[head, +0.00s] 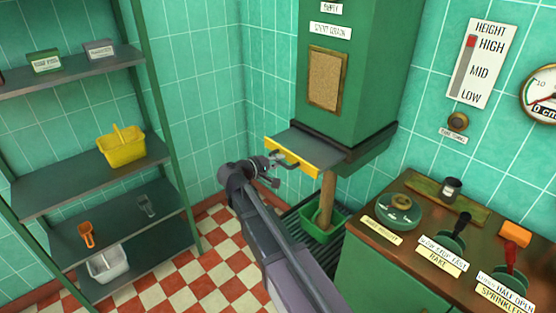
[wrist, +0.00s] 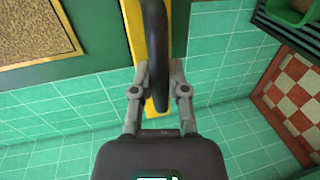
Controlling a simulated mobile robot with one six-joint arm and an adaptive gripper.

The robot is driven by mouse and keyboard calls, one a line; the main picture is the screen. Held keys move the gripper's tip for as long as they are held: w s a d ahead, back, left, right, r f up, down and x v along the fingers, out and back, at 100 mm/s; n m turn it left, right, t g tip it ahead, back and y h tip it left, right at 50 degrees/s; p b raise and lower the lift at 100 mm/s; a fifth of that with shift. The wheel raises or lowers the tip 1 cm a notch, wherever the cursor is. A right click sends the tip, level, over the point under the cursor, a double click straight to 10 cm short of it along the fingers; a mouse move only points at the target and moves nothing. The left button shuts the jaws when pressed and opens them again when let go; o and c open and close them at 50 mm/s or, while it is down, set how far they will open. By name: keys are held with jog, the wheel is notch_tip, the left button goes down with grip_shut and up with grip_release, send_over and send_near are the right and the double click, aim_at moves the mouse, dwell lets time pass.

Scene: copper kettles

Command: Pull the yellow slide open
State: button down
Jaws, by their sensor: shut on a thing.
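The yellow slide's front bar (head: 298,160) stands out from the lower part of the green hopper (head: 352,60), with a grey plate (head: 305,141) between bar and hopper. A dark curved handle (head: 292,157) is fixed to the bar. My gripper (head: 274,168) is at the handle, on the front side of the bar. In the wrist view the gripper (wrist: 159,85) has its two fingers on either side of the dark handle (wrist: 155,45), shut on it, with the yellow bar (wrist: 135,25) behind. A brown column of grain (head: 327,195) runs from under the hopper into a green bin (head: 320,228).
A shelf rack at left holds a yellow basket (head: 121,146), an orange scoop (head: 86,234) and a white basket (head: 108,265). A control counter (head: 440,215) with labelled levers stands at right. Checkered floor (head: 190,275) is free between rack and arm.

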jog(key=shift+a, duration=0.1)
jog(key=c, duration=0.6)
grip_release()
jog(key=shift+w, duration=0.1)
jog(key=shift+c, duration=0.2)
